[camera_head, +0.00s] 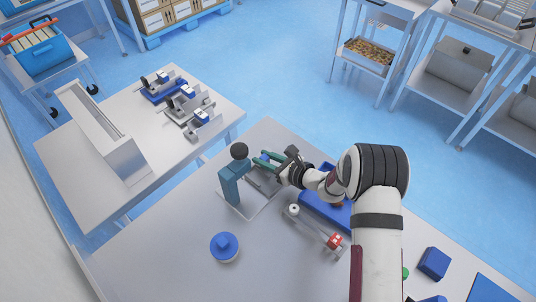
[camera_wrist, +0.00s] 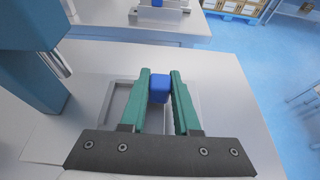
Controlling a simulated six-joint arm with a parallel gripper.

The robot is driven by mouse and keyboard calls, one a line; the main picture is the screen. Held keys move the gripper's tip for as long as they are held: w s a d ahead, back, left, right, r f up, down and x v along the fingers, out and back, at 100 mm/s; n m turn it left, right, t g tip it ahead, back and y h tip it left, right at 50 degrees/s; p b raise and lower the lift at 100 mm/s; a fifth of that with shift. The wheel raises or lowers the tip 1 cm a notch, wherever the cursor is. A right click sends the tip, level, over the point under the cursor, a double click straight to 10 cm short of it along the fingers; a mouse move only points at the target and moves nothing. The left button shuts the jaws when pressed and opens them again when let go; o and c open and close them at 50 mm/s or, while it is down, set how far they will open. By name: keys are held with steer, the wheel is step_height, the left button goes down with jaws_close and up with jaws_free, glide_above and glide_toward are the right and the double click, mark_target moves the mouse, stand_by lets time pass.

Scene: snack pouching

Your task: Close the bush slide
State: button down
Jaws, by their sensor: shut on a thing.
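My gripper (camera_wrist: 160,86) has two green fingers, shut on a small blue block (camera_wrist: 158,90), which looks like the handle of the bush slide. The block sits between the fingertips above a pale grey plate with a shallow recess (camera_wrist: 120,105). In the head view my gripper (camera_head: 268,160) is low beside a teal post (camera_head: 230,188) topped by a dark ball (camera_head: 239,151). The post also stands close at the left of the wrist view (camera_wrist: 35,55). The slide's body and how far it is open are hidden by the fingers and the gripper's palm.
A round blue-topped piece (camera_head: 224,246) lies in front on the table. Similar blue-handled fixtures (camera_head: 188,100) stand on the left table, across a narrow gap.

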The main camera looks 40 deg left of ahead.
mark_target(251, 177)
steer(key=s, duration=0.5)
steer(key=shift+s, duration=0.3)
steer(key=c, duration=0.6)
jaws_free()
steer(key=shift+c, duration=0.2)
steer(key=shift+w+d+r, duration=0.1)
steer(key=shift+d+r, duration=0.05)
steer(key=shift+d, duration=0.2)
steer(key=v, duration=1.5)
